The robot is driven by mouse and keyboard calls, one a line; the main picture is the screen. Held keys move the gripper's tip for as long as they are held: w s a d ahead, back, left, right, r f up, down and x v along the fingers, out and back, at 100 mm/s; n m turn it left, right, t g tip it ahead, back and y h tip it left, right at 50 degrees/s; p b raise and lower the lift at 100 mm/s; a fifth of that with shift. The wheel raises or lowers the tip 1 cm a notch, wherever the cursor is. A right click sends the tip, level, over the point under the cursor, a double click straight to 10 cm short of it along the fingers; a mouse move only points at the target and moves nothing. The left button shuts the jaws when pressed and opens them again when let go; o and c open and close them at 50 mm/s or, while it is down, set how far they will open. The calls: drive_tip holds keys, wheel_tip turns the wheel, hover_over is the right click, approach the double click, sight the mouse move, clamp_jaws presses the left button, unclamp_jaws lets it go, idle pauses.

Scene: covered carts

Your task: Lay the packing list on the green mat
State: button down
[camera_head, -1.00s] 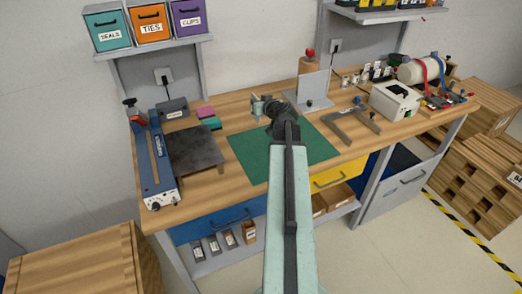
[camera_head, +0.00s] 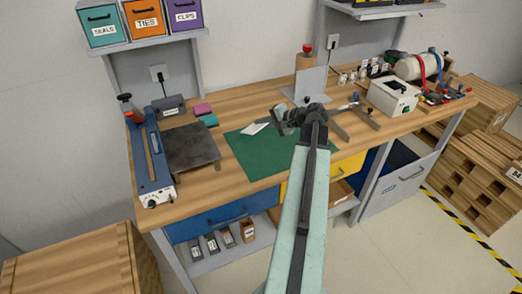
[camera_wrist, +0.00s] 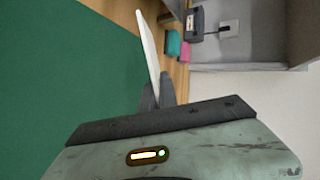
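The packing list, a thin white sheet (camera_head: 255,128), shows just left of my gripper (camera_head: 279,124), over the far part of the green mat (camera_head: 262,158). In the wrist view my gripper's dark fingertips (camera_wrist: 157,90) are closed on the lower end of the white packing list (camera_wrist: 149,46), which appears nearly edge-on. The green mat (camera_wrist: 65,65) fills the left of that view. Whether the sheet touches the mat cannot be told. My arm hides the mat's right part in the head view.
A dark plate (camera_head: 191,147) and a blue sealer (camera_head: 151,160) lie left of the mat. Pink and teal pads (camera_head: 207,116) sit behind it. A grey upright panel (camera_head: 311,84) stands behind, and a white box (camera_head: 393,96) is at right. The mat's front is clear.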

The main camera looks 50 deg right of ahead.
sight(262, 145)
wheel_tip(262, 145, down, 8)
drive_tip(key=b, duration=0.7)
drive_tip(key=shift+f, duration=0.1)
drive_tip(key=c, duration=1.8)
unclamp_jaws()
drive_tip(key=p+v, duration=0.4)
drive_tip(key=v, duration=0.4)
